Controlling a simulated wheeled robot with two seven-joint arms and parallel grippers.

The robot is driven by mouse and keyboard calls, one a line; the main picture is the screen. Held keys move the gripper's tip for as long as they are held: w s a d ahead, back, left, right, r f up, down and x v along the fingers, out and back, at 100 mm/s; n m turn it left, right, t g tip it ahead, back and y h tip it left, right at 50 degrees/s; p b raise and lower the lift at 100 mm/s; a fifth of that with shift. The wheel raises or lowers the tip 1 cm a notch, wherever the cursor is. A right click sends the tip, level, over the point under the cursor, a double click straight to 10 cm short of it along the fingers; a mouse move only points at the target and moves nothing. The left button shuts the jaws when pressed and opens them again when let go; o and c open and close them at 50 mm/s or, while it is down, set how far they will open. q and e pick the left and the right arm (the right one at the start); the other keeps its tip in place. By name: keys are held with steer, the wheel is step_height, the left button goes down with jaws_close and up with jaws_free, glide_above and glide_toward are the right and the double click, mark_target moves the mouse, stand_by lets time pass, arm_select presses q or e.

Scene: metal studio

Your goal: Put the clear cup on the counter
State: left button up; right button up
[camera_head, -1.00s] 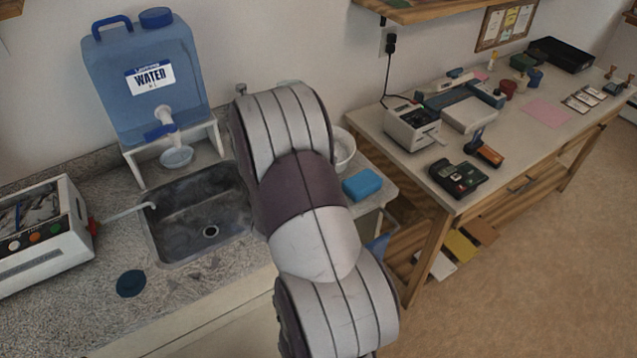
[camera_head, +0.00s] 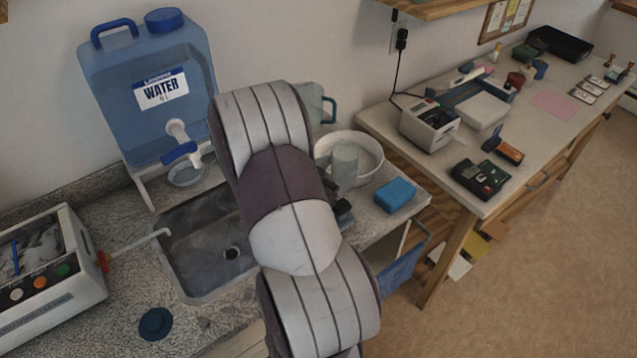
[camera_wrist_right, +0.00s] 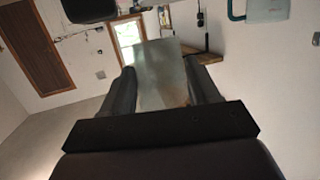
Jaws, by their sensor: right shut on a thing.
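The clear cup (camera_head: 345,163) shows to the right of my right arm in the head view, upright in front of a white bowl. In the right wrist view the clear cup (camera_wrist_right: 160,72) stands between the two dark fingers of my right gripper (camera_wrist_right: 163,88), which is shut on it. In the head view only a small dark part of the right gripper (camera_head: 343,208) shows past the arm. I cannot tell whether the cup's base touches anything. The speckled counter (camera_head: 110,225) runs around the sink. My left gripper is not in view.
The sink (camera_head: 205,262) is partly hidden by my arm. The white bowl (camera_head: 372,150), a blue sponge (camera_head: 396,195) and a pitcher (camera_head: 312,103) are near the cup. A blue water tank (camera_head: 150,100) stands behind the sink. Counter around the dark blue disc (camera_head: 155,323) is clear.

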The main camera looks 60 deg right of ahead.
steer(key=w+f, duration=0.2)
steer(key=w, duration=0.1)
steer(key=w+f, duration=0.2)
steer(key=w, duration=0.1)
steer(key=w+f, duration=0.2)
steer(key=w, duration=0.1)
steer(key=shift+w, duration=0.35)
steer(key=shift+w+f, duration=0.1)
steer(key=shift+f, duration=0.15)
step_height(320, 180, down, 3)
steer(key=shift+f, duration=0.4)
